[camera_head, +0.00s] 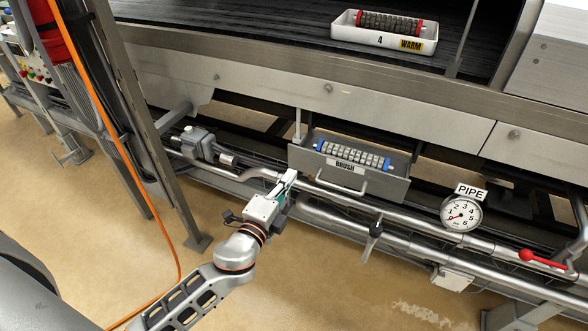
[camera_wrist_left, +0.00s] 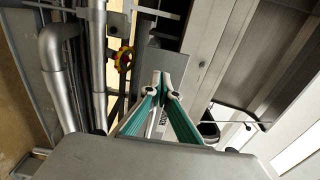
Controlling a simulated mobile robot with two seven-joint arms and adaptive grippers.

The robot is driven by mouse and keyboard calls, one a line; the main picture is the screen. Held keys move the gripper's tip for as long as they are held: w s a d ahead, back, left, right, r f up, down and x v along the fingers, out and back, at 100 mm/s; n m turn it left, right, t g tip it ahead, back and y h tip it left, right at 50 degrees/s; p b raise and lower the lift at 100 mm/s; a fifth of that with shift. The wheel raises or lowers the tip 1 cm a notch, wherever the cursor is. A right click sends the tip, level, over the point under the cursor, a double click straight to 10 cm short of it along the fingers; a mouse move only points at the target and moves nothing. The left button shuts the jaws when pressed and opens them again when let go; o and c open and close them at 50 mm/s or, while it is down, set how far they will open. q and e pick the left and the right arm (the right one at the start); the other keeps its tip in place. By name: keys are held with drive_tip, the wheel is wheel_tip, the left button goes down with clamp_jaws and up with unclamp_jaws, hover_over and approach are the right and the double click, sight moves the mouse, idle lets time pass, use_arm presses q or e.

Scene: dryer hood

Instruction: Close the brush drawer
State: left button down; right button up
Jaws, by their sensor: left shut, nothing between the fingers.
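The brush drawer (camera_head: 386,187) is a grey metal drawer below the conveyor, with a white BRUSH label and a bar handle (camera_head: 340,187) on its front. It stands pulled out, and its inside shows. A bristled roller with blue ends (camera_head: 353,155) lies in it. My left gripper (camera_head: 289,177) is shut and empty, at the left end of the drawer front, close to it; I cannot tell whether it touches. In the left wrist view its teal fingers (camera_wrist_left: 162,80) meet in front of the grey drawer front, and the label shows partly between them. My right gripper is not in view.
Pipes run below the drawer, with a PIPE gauge (camera_head: 461,214) and a red valve lever (camera_head: 541,260) at right. A white tray (camera_head: 384,39) with a roller sits on the conveyor. A steel post and orange cable (camera_head: 111,123) stand left. The tan floor in front is mostly clear.

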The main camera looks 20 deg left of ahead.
sight(299, 162)
use_arm(q)
drive_tip(key=shift+w, duration=1.9)
drive_tip(key=shift+w, duration=0.1)
